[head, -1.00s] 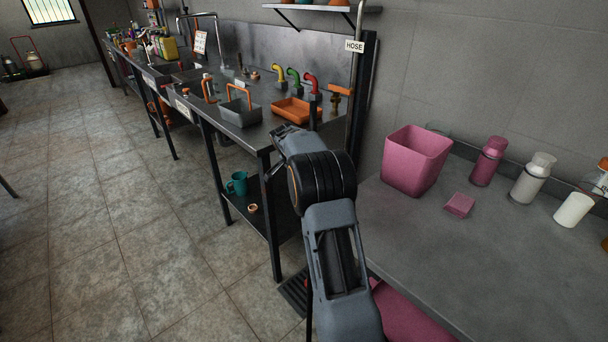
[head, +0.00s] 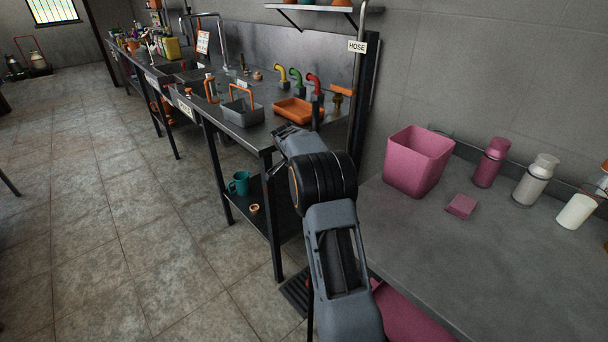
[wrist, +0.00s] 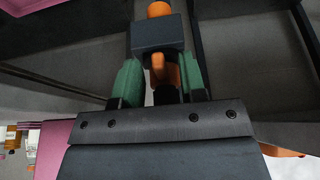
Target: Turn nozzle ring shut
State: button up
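In the wrist view my gripper (wrist: 160,88) has two green fingers standing apart. An orange part (wrist: 165,72) shows between or just beyond them, under a dark block (wrist: 158,36) with a rounded orange top. I cannot tell whether this is the nozzle ring, or whether the fingers touch it; a light gap shows by the left finger. In the head view my arm hides the fingertips, above the near end of the steel counter. A HOSE sign (head: 357,47) hangs on the post there, with an orange-handled brass fitting (head: 339,96) beside it.
An orange tray (head: 297,112) and yellow, green and red taps stand on the steel counter (head: 240,141).

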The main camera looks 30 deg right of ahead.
jog(key=p+v, duration=0.2)
jog(key=v, duration=1.1)
jog(key=shift+a+r, duration=0.15)
jog(key=shift+r, duration=0.2)
